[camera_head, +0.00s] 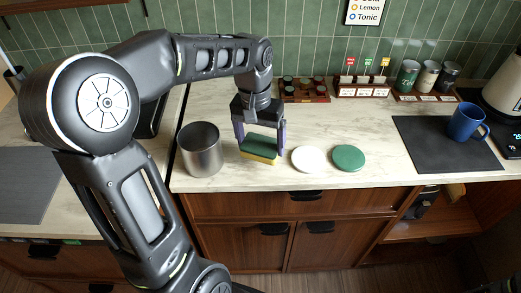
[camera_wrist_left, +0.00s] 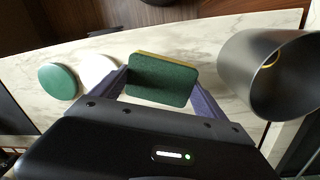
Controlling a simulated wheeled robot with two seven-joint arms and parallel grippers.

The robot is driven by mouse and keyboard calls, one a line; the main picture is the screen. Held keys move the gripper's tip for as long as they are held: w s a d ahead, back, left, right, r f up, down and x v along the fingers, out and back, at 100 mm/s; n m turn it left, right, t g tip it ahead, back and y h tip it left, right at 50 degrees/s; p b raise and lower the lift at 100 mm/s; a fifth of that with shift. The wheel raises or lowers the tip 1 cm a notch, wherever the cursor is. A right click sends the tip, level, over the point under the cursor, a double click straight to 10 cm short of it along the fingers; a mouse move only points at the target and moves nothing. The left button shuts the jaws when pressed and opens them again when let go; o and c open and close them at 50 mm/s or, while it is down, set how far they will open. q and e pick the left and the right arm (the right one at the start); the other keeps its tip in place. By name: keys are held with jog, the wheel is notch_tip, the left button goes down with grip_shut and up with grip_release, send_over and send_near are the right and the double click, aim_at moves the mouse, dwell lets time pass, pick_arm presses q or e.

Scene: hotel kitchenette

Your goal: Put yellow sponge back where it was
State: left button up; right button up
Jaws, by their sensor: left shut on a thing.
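The yellow sponge (camera_head: 259,149) has a dark green scouring side facing up and a yellow layer below. My left gripper (camera_head: 260,150) points down and is shut on the sponge, one finger at each end. In the left wrist view the sponge (camera_wrist_left: 163,80) sits between the purple-grey fingers of the gripper (camera_wrist_left: 165,92), its green side toward the camera. The sponge is at or just above the marble counter (camera_head: 225,178); I cannot tell whether it touches. My right gripper is not in view.
A metal canister (camera_head: 200,150) stands close left of the sponge. A white disc (camera_head: 308,159) and a green disc (camera_head: 348,158) lie to the right. A blue mug (camera_head: 466,122) stands on a dark mat (camera_head: 425,140). Small racks (camera_head: 305,97) line the back. The counter's front edge is near.

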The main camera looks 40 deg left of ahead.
aim_at(260, 144)
pick_arm(q)
jog(key=shift+f, duration=1.75)
jog(key=o, duration=1.8)
jog(key=shift+f, duration=0.1)
jog(key=r, duration=0.8)
jog(key=a+r, duration=0.1)
jog(key=r, duration=0.3)
jog(key=shift+s+r, duration=0.15)
